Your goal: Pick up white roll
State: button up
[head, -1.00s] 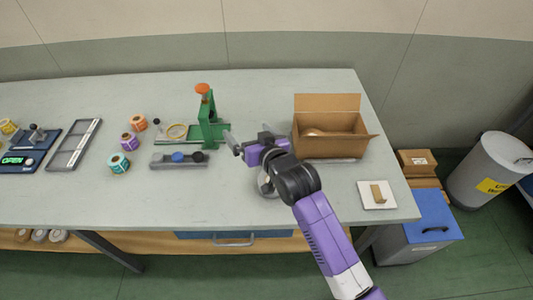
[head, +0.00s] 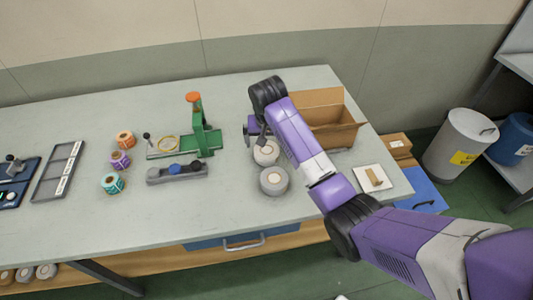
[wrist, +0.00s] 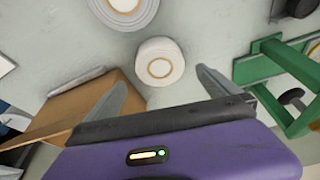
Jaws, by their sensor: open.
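Two white rolls with tan cores sit on the grey table. The farther white roll (head: 266,153) is partly hidden by my arm in the head view, and the nearer white roll (head: 274,181) stands just in front of it. In the wrist view the farther roll (wrist: 160,50) lies ahead of my open, empty gripper (wrist: 160,78), in line with the gap between the fingertips. It appears apart from both fingers. The nearer roll (wrist: 138,17) is cut by the top edge there. In the head view my gripper is mostly hidden behind my arm.
An open cardboard box (head: 330,127) stands to the right, close to my arm. A green stand (head: 203,137) and a grey holder (head: 177,174) are to the left. Orange, purple and teal rolls (head: 113,183) lie further left. The table's front middle is clear.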

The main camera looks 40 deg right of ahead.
aim_at(267, 149)
jog(key=shift+p+x, duration=0.45)
jog(key=shift+x, duration=3)
jog(key=shift+a, duration=0.1)
jog(key=shift+s, duration=0.1)
jog(key=c, duration=1.3)
jog(key=shift+c, duration=1.1)
